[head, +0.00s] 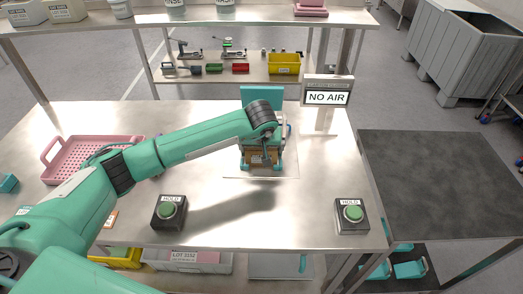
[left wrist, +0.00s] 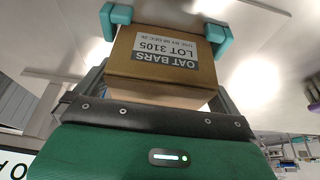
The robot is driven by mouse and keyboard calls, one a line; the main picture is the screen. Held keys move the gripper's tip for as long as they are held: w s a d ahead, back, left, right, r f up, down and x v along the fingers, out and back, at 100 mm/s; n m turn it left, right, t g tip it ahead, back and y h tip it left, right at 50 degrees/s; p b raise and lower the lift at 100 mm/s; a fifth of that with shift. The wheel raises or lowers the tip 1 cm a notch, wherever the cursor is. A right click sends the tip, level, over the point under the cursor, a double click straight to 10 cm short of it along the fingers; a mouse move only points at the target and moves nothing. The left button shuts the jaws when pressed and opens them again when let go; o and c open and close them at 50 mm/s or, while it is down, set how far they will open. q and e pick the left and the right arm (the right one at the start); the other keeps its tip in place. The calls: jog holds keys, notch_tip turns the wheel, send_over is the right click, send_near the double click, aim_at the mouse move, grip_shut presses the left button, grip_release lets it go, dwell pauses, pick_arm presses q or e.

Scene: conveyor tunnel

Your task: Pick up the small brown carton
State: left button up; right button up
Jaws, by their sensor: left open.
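The small brown carton (head: 262,157) stands at the back middle of the steel table, partly hidden by my left gripper. In the left wrist view, the carton (left wrist: 160,68) carries a white label reading "OAT BARS LOT 3105", seen upside down. My left gripper (head: 261,166) is open and reaches down over the carton. Its teal fingertips (left wrist: 168,30) lie on either side of the carton's far end. I cannot tell whether they touch it. My right gripper is in neither view.
A "NO AIR" sign (head: 328,97) stands right of the carton. Two HOLD buttons, left (head: 168,212) and right (head: 352,216), sit near the front edge. A pink tray (head: 62,170) lies at left. A dark-topped table (head: 440,180) adjoins at right. Bare steel lies between the buttons.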

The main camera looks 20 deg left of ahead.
pick_arm(q)
jog(key=c, duration=0.8)
jog(key=shift+r, duration=0.1)
jog(key=shift+c, duration=0.2)
